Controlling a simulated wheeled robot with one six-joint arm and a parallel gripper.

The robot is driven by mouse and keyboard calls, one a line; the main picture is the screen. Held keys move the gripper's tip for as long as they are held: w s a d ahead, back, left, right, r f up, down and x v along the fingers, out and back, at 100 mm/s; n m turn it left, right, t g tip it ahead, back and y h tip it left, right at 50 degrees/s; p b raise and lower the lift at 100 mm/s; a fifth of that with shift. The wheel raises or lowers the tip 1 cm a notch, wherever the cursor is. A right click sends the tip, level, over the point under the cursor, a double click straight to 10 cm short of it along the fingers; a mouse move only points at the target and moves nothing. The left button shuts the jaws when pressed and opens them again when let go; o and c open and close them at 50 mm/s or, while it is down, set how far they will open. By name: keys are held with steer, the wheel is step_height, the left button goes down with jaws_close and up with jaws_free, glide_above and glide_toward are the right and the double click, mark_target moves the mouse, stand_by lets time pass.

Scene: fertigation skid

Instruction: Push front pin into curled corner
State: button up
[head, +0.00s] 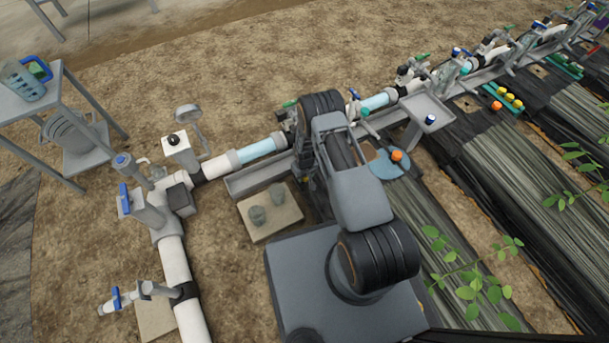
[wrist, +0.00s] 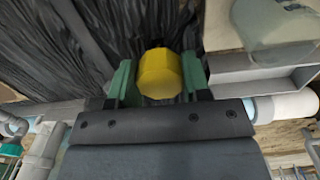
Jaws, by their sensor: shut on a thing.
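My gripper (wrist: 158,82) is shut on a yellow pin head (wrist: 160,72), which sits between the two green fingers in the wrist view. The pin's shaft is hidden behind the head and fingers. Wrinkled black film (wrist: 65,50) fills the upper left of the wrist view, behind the fingers. I cannot tell whether the pin touches the film, or which fold is the curled corner. In the head view my arm hides the gripper and the held pin. Black film strips (head: 440,215) run down the right there.
A grey channel (wrist: 262,80) and white pipe (wrist: 285,105) lie right of my gripper. A grey tray (head: 427,108) holds a blue cap (head: 430,119).

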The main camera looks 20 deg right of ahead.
steer(key=shift+s, duration=0.15)
steer(key=shift+f+b, duration=0.35)
steer(key=shift+b, duration=0.05)
stand_by(0.4)
steer(key=shift+f+b, duration=0.35)
steer(key=shift+f, duration=0.05)
steer(key=o, duration=1)
steer(key=shift+r, duration=0.15)
steer(key=shift+r, duration=0.15)
steer(key=shift+r+p, duration=2.9)
steer(key=shift+r, duration=1)
